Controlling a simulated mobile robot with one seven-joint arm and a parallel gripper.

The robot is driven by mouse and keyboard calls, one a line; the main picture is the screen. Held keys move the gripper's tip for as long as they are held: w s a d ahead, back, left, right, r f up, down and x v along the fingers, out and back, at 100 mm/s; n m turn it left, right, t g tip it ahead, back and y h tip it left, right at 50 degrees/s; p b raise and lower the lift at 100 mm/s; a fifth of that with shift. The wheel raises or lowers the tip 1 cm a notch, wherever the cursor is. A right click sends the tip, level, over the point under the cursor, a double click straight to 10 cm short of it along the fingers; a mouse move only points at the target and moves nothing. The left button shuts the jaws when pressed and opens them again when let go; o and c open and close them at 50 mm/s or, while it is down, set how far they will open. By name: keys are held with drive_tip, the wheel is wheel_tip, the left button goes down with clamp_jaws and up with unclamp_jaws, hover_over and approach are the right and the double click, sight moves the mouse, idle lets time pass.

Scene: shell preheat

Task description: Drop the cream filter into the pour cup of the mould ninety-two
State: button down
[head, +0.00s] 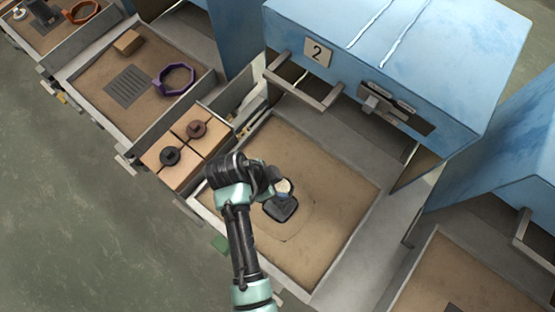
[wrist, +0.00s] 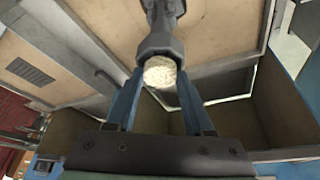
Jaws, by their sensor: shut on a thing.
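My gripper (head: 284,188) is shut on the cream filter (wrist: 160,74), a pale speckled round piece between the two blue fingers in the wrist view. In the head view the filter (head: 284,186) shows as a small pale spot at the end of my arm. Just below it in the picture is a dark, rounded-square piece (head: 281,212) on the sand of the tray under the number 2 plate. The filter appears over its upper edge; I cannot tell the height between them. No ninety-two mark is readable. A dark grey shape (wrist: 165,42) stands behind the filter in the wrist view.
The sand tray (head: 335,195) has bare room to the right. A blue cabinet (head: 420,50) with a number 2 plate (head: 317,53) and a handle bar overhangs its far side. Wooden blocks with dark knobs (head: 170,155) stand left, before another tray with a purple ring (head: 174,78).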

drive_tip(key=shift+c, duration=1)
unclamp_jaws()
drive_tip(key=v, duration=1.3)
